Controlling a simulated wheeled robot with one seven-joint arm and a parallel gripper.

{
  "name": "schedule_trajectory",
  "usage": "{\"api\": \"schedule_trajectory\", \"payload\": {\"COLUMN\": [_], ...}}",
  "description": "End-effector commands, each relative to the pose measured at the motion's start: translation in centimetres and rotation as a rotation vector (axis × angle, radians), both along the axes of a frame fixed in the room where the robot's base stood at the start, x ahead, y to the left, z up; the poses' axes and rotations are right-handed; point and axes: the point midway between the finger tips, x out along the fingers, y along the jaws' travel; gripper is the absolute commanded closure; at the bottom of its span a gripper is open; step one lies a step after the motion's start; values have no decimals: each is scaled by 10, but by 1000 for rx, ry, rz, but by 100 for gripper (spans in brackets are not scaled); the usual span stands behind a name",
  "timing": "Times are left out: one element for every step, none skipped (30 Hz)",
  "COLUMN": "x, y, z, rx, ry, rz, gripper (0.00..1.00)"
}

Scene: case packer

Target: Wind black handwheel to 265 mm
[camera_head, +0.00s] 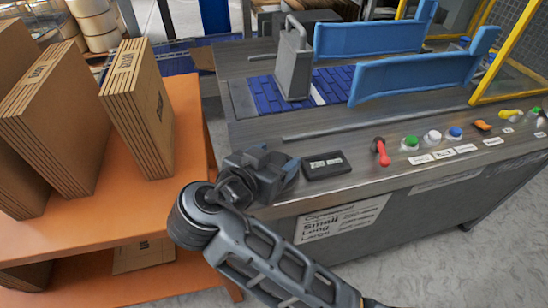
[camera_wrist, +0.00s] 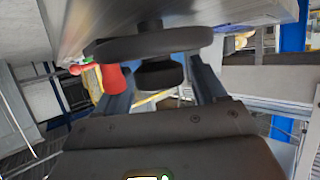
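The black handwheel (camera_wrist: 150,43) shows edge-on in the wrist view, with a dark hub (camera_wrist: 160,75) and a red knob (camera_wrist: 115,78) on its left side. My gripper (camera_wrist: 162,82) is open, its two fingers apart with the hub between them in the picture. The red knob appears beside the left finger; I cannot tell whether they touch. In the head view my gripper (camera_head: 264,172) covers the handwheel at the console's near left corner. The black display (camera_head: 326,165) beside it seems to read 250 mm, but the digits are blurred.
The console (camera_head: 400,195) carries a red lever (camera_head: 381,151) and several coloured buttons right of the display. A changeover label (camera_head: 343,218) is on its front. Blue guide rails (camera_head: 415,75) stand behind. An orange table (camera_head: 185,100) with cardboard stacks (camera_head: 140,110) is close on the left.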

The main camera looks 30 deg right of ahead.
Motion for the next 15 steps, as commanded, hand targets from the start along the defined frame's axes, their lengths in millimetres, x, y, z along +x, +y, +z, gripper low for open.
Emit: {"api": "schedule_trajectory", "payload": {"x": [0, 0, 0, 0, 0, 0, 0, 0, 0, 0, 0, 0, 0, 0, 0], "y": [0, 0, 0, 0, 0, 0, 0, 0, 0, 0, 0, 0, 0, 0, 0], "z": [0, 0, 0, 0, 0, 0, 0, 0, 0, 0, 0, 0, 0, 0, 0], "rx": [0, 0, 0, 0, 0, 0, 0, 0, 0, 0, 0, 0, 0, 0, 0], "ry": [0, 0, 0, 0, 0, 0, 0, 0, 0, 0, 0, 0, 0, 0, 0], "rz": [0, 0, 0, 0, 0, 0, 0, 0, 0, 0, 0, 0, 0, 0, 0], "gripper": [35, 38, 42, 44, 47, 51, 54, 57, 61, 64, 66, 70, 73, 76, 76]}}
